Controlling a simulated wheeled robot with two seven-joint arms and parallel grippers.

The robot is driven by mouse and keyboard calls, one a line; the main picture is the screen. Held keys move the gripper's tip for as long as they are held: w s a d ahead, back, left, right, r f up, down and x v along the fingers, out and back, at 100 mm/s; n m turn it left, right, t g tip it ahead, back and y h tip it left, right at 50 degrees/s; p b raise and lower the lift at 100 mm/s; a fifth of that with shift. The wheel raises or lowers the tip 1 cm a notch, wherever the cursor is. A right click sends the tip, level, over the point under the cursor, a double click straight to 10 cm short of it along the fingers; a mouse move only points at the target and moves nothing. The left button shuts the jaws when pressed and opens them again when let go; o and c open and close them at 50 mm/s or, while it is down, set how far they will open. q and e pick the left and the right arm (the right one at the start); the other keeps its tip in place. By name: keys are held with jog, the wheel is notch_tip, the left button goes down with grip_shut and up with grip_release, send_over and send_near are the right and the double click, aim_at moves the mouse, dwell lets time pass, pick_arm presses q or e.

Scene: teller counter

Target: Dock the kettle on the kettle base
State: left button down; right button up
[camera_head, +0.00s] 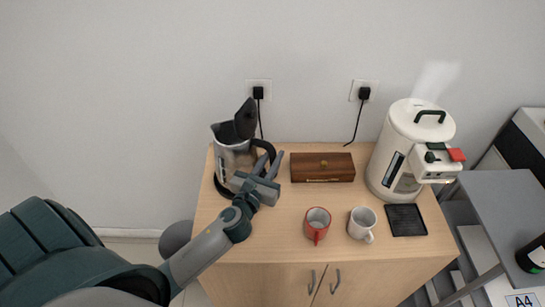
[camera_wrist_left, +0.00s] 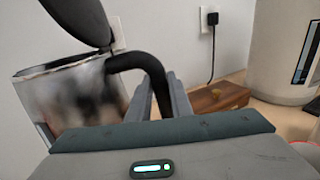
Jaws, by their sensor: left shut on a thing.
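The kettle (camera_head: 229,158) is a shiny metal jug with a black handle, at the back left of the wooden counter. Its black lid (camera_head: 240,122) stands open. In the left wrist view the kettle (camera_wrist_left: 72,98) fills the left side. My left gripper (camera_head: 268,168) is shut on the black handle (camera_wrist_left: 150,72) from the right side. A dark curved edge (camera_head: 221,188) shows below the kettle, probably the kettle base. The kettle and my gripper hide most of it, so I cannot tell whether the kettle touches it. My right gripper is not in view.
A brown wooden box (camera_head: 322,174) lies just right of my gripper. A red mug (camera_head: 317,222) and a white mug (camera_head: 361,222) stand at the front. A white steaming urn (camera_head: 402,150) and a black tray (camera_head: 406,220) are at the right. Two plugs with cords are on the wall.

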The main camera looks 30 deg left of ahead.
pick_arm(q)
jog(key=shift+f+b, duration=0.35)
jog(key=shift+b, duration=0.1)
dwell(0.5)
jog(key=c, duration=1.9)
grip_release()
jog(key=shift+s+f, duration=0.1)
jog(key=shift+f, duration=0.2)
jog(key=shift+s+d+r, duration=0.1)
jog(key=shift+s+d, duration=0.1)
jog(key=shift+s, duration=1.1)
jog(key=shift+s+d, duration=0.2)
jog(key=shift+s, duration=1.1)
jog(key=s, duration=0.5)
jog(key=shift+s+d, duration=0.3)
jog(key=shift+d, duration=0.1)
